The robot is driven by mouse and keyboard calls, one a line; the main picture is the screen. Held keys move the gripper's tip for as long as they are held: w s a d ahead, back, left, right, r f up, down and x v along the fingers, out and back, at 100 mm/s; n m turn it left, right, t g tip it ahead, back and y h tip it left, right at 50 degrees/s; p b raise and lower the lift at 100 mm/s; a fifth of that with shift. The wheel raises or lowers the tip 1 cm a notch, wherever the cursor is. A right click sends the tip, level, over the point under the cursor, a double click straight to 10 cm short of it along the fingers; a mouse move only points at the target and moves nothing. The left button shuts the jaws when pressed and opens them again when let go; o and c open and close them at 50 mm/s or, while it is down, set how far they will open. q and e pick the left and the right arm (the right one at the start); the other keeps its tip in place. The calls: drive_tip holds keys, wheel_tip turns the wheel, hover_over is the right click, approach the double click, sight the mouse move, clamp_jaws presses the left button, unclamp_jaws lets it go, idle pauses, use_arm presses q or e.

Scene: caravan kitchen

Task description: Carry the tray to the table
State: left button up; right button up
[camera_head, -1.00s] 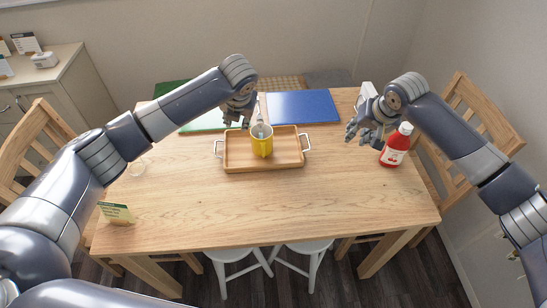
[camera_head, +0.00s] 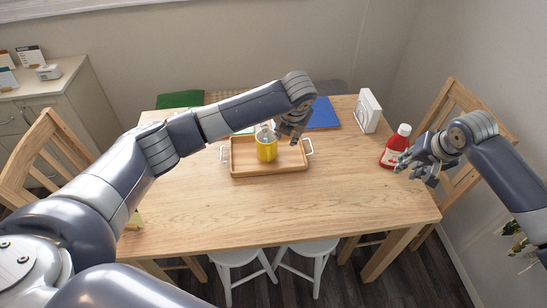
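The wooden tray (camera_head: 287,165) with white side handles lies on the wooden table (camera_head: 270,204), toward its far side. A yellow mug (camera_head: 266,151) stands on the tray, with something pale and clear showing at its top. My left gripper (camera_head: 286,138) hangs over the right part of the tray, beside the mug. Its fingers point down, and I cannot tell whether they are open or touch anything. My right gripper (camera_head: 414,170) is at the table's right edge, by the red bottle, with fingers apart and nothing between them. The tray's far edge is partly hidden by my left arm.
A red bottle with a white cap (camera_head: 395,147) stands at the right edge. A white upright holder (camera_head: 368,110) stands at the back right. A blue mat (camera_head: 322,113) lies at the back. Chairs flank the table; white stools (camera_head: 309,254) stand in front. The table's front is clear.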

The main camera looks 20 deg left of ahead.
drive_tip(key=v, duration=1)
drive_tip(key=shift+a+r, duration=0.35)
drive_tip(key=shift+r, duration=0.2)
drive_tip(key=shift+w, duration=0.1)
